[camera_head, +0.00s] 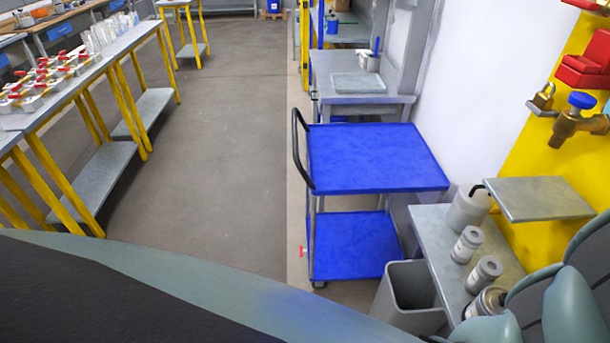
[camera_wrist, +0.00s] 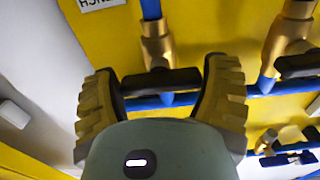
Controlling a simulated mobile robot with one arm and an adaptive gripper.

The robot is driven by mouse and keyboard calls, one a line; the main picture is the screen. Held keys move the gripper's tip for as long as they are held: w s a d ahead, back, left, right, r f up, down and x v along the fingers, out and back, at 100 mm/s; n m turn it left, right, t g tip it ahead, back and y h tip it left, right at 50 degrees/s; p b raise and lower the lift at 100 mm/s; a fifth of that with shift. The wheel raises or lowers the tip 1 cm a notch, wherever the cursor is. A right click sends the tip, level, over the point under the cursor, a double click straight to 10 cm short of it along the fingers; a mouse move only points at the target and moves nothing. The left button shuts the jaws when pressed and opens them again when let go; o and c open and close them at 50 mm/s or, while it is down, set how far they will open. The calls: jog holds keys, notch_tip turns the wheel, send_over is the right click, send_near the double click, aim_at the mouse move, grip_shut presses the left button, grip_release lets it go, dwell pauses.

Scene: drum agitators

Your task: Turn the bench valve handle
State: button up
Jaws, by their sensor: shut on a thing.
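In the wrist view, a black valve handle (camera_wrist: 160,82) sits crosswise below a brass valve body (camera_wrist: 157,46) on a blue pipe. The valve is in front of a yellow panel (camera_wrist: 105,40). My gripper (camera_wrist: 162,78) is shut on the handle, with one ridged finger at each end of it. Behind the handle a blue pipe runs sideways. In the head view neither my gripper nor this black handle shows; only part of my arm is in the lower right corner.
A second brass valve with a black handle (camera_wrist: 298,65) is close on the right. In the head view a brass tap with a blue knob (camera_head: 582,101) is on the yellow panel. A blue cart (camera_head: 375,158) and a shelf with cans (camera_head: 425,222) stand nearby. The grey floor (camera_head: 220,130) at centre left is clear.

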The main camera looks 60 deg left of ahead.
jog(key=shift+b, duration=0.3)
jog(key=shift+c, duration=0.3)
jog(key=shift+f+n+b, duration=0.15)
jog(key=shift+n+b, duration=0.65)
jog(key=shift+n, duration=0.2)
jog(key=n+b, duration=0.4)
jog(key=n, duration=0.2)
jog(key=n+b, duration=0.2)
jog(key=n, duration=0.3)
jog(key=shift+n, duration=0.3)
jog(key=shift+n+b, duration=0.9)
jog(key=shift+n, duration=1.1)
jog(key=shift+r+n, duration=0.2)
jog(key=shift+n, duration=0.1)
jog(key=o, duration=1)
jog(key=shift+o, duration=0.2)
jog(key=shift+s, duration=0.15)
